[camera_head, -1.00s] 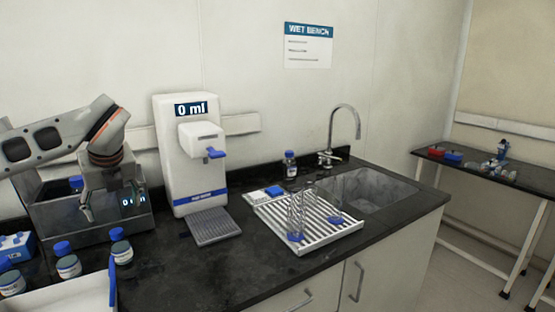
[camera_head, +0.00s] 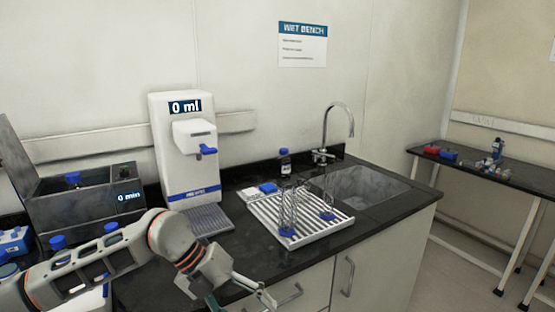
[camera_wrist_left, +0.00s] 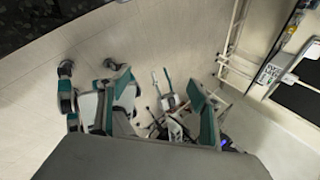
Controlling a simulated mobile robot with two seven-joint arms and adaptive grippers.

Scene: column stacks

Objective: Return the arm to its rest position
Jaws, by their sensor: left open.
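My left arm comes in from the lower left of the head view, and its gripper (camera_head: 257,289) is in front of the counter's front edge, near the cabinet fronts. The gripper is open and nothing shows between its fingers. In the left wrist view, grey and teal finger parts show at the lower edge of the picture, with the floor behind them. My right gripper does not show in the head view.
The dark counter (camera_head: 262,262) carries a white dispenser (camera_head: 184,140) reading 0 ml, a drying rack (camera_head: 335,230) with glassware, a blue-capped bottle (camera_head: 285,163) and a sink (camera_head: 370,187). A metal bath (camera_head: 80,203) reading 0 min and blue-capped jars stand left.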

